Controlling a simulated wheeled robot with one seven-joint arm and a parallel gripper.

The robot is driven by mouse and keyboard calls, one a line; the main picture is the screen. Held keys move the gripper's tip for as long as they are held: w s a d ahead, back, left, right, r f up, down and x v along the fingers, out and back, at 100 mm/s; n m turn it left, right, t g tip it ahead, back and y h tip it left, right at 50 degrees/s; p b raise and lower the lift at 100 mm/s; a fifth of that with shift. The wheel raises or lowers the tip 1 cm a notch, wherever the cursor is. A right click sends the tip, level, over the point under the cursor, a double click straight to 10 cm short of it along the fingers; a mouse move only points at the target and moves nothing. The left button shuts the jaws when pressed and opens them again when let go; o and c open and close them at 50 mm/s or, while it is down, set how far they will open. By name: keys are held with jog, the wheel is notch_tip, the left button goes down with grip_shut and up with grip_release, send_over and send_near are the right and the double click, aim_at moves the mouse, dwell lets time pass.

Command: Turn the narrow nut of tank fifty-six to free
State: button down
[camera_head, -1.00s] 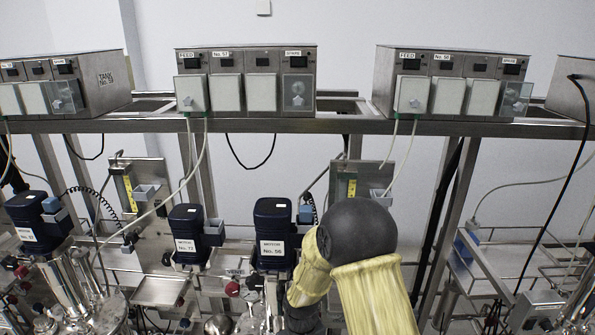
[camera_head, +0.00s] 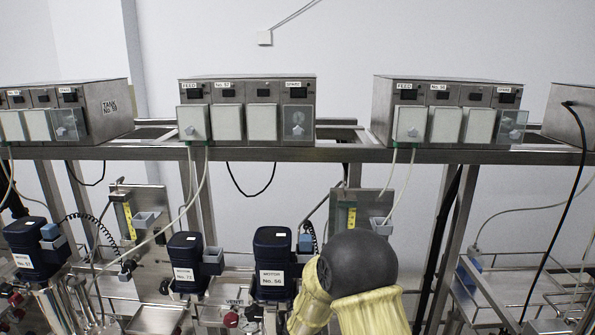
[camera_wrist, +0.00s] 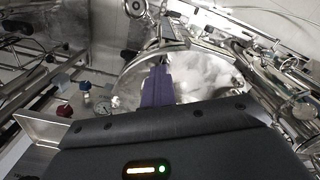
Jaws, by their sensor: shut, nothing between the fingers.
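The motor labelled No. 56 (camera_head: 272,263), dark blue with a white label, stands in the lower middle of the head view, left of my arm. The tank below it is out of the picture there. In the wrist view my gripper (camera_wrist: 159,70) shows as narrow purple fingers, shut and empty. They point at a shiny round metal vessel top (camera_wrist: 205,78) with a bracket and fittings at its far rim. I cannot tell whether the fingertips touch anything. I cannot make out the narrow nut in either view.
Motor No. 72 (camera_head: 186,262) stands left of motor No. 56. Control boxes (camera_head: 247,90) line the shelf above, with cables hanging down. In the wrist view a red knob (camera_wrist: 64,111), a blue knob (camera_wrist: 85,86) and a gauge (camera_wrist: 103,107) sit left; metal pipes (camera_wrist: 300,105) crowd the right.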

jog(key=shift+w+d, duration=0.45)
jog(key=shift+d, duration=0.35)
jog(key=shift+w+d+r, duration=0.1)
jog(key=shift+w+d, duration=0.2)
jog(key=shift+d, duration=0.05)
dwell(0.4)
jog(key=shift+s+d, duration=0.2)
jog(key=shift+d, duration=0.1)
dwell(0.3)
jog(key=shift+s+r+p, duration=0.1)
jog(key=shift+r+p, duration=2.4)
jog(key=shift+r, duration=0.45)
jog(key=shift+d, duration=0.1)
